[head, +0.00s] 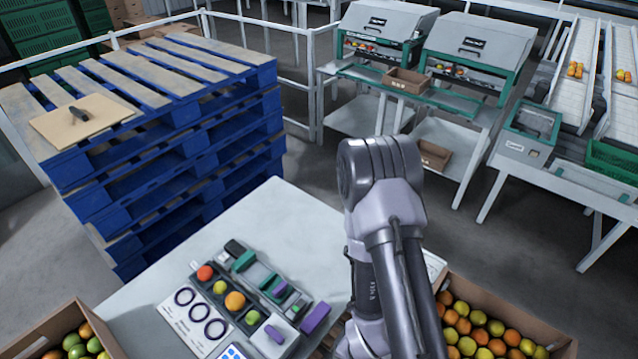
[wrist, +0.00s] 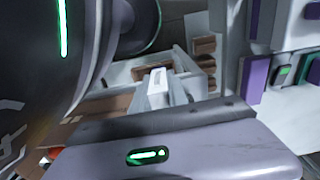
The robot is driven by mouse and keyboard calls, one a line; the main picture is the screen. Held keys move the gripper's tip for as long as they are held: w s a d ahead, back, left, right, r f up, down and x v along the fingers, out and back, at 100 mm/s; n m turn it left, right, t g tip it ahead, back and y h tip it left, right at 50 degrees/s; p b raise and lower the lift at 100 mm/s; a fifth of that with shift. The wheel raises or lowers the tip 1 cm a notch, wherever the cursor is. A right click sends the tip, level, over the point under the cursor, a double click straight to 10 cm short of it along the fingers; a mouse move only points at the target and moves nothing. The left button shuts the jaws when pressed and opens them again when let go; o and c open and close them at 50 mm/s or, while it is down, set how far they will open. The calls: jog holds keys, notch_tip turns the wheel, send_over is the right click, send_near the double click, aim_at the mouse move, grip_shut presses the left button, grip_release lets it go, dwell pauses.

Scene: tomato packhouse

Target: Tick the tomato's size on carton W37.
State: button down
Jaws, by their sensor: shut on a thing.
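In the head view my arm reaches down over the grey table (head: 290,215), and my gripper is hidden there. In the wrist view my gripper (wrist: 176,88) shows past its grey housing as pale fingers. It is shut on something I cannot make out. Four tomatoes lie in a row in a dark holder: red (head: 205,273), yellow (head: 220,287), orange (head: 235,302) and yellow-green (head: 252,317). A card (head: 176,318) with three dark rings lies beside them. I cannot read W37 on any carton. A carton of tomatoes (head: 560,343) stands at the lower right.
A purple block (head: 315,318) and a green holder (head: 258,276) are on the table. Another carton (head: 40,335) with green and orange tomatoes stands at the lower left. Sorting machines (head: 478,50) stand behind. The table's back part is clear.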

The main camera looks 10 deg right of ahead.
jog(key=w+r+n+b, duration=0.2)
jog(key=w+n+b, duration=0.25)
jog(key=w, duration=0.35)
jog(key=w+r+n+b, duration=0.2)
jog(key=w+n+b, duration=0.1)
jog(key=w+b, duration=0.3)
jog(key=w+a+r+n+b, duration=0.1)
jog(key=w+r+n, duration=0.1)
jog(key=w+r, duration=0.2)
notch_tip(320, 180, up, 2)
jog(key=shift+a+r+n, duration=0.1)
jog(key=shift+a+n, duration=0.25)
